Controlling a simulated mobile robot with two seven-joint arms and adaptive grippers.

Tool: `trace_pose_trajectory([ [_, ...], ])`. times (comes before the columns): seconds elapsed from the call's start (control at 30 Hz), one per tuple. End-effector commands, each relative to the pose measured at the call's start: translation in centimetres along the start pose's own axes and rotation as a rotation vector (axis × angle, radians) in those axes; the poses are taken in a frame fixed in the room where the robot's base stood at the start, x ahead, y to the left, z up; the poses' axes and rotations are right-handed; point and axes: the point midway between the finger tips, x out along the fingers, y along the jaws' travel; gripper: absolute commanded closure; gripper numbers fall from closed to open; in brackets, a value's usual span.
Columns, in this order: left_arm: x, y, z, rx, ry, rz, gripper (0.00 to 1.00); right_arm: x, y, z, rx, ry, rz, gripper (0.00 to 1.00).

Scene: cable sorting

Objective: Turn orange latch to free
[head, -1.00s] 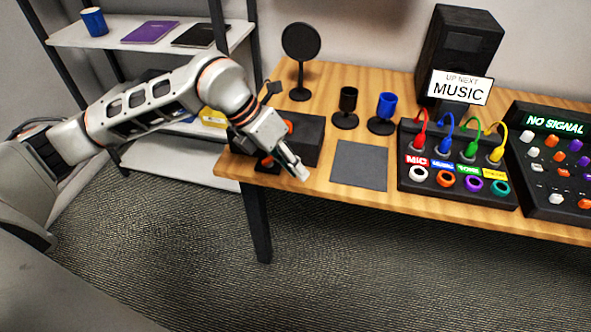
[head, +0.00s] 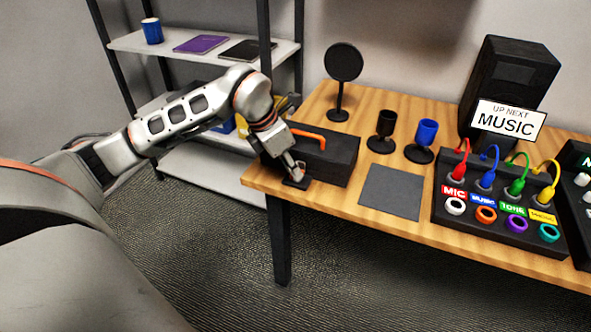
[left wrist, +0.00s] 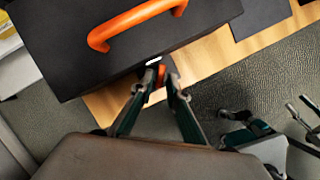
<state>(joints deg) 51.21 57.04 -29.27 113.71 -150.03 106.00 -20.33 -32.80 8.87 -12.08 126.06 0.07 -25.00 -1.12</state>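A black box with an orange handle (head: 308,137) stands at the left end of the table; its black front (head: 325,165) faces the near edge. The handle also shows in the left wrist view (left wrist: 135,20). An orange latch (left wrist: 168,70) sits low on the box's front, partly hidden by my fingers. My left gripper (head: 297,173) is at that front. In the left wrist view its fingertips (left wrist: 161,82) are close together around the latch; I cannot tell whether they press on it. Grey and teal parts at the lower right (left wrist: 250,135) look like my right gripper, its fingers unclear.
A dark square mat (head: 391,191) lies right of the box. Black (head: 383,130) and blue (head: 423,138) cups on stands are behind it. A panel with coloured cables (head: 495,215) is further right. A shelf (head: 205,165) stands behind my left arm.

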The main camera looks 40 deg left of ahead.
Motion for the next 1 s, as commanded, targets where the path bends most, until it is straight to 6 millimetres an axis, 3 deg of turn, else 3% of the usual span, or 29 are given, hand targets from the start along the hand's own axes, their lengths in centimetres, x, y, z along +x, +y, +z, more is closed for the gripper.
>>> trace_pose_trajectory([
  [0.37,0.59,0.00,0.06,0.000,-0.002,0.001,0.85,0.31,0.36,-0.48,-0.006,0.011,0.004,0.60],
  [0.43,0.59,-0.01,0.06,0.000,-0.002,0.001,1.00,0.30,0.40,-0.45,-0.007,0.010,0.004,0.60],
  [1.0,0.43,0.24,0.04,0.103,0.000,-0.041,1.00,-0.26,0.31,-0.07,-0.006,0.000,0.003,0.60],
])
